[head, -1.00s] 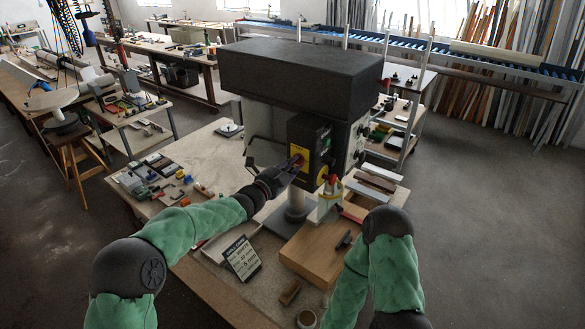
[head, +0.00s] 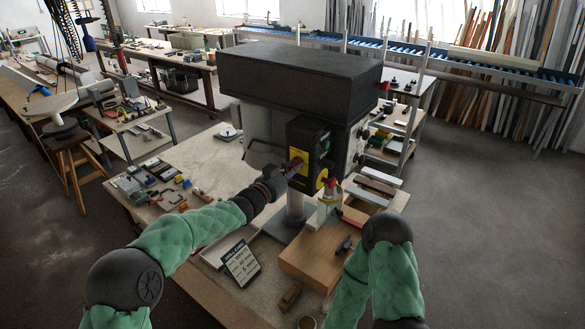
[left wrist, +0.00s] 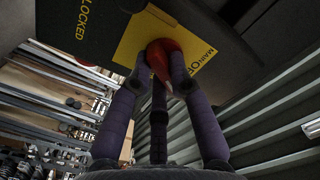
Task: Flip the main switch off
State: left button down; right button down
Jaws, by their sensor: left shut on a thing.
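The main switch is a red knob (left wrist: 160,52) on a yellow plate (left wrist: 136,38) lettered "MAIN" in the left wrist view. In the head view, the yellow plate (head: 303,172) is on the dark control box (head: 302,134) at the front of the drill-press-like machine. My left gripper (left wrist: 159,66) has its purple fingers shut around the red knob, partly covering it. In the head view, my left gripper (head: 290,170) reaches the plate from the left. The word "LOCKED" shows on the dark panel beside the plate.
The machine's large dark head (head: 300,75) overhangs the box. The bench (head: 215,150) holds small tools at left, a sign (head: 241,262) and a wooden block (head: 310,253) in front.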

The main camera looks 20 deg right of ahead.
pick_arm(q)
jog(key=n+p, duration=0.1)
jog(key=n, duration=0.4)
jog(key=shift+n+p, duration=0.4)
dwell(0.4)
jog(key=c, duration=1.4)
grip_release()
jog(key=v, duration=1.2)
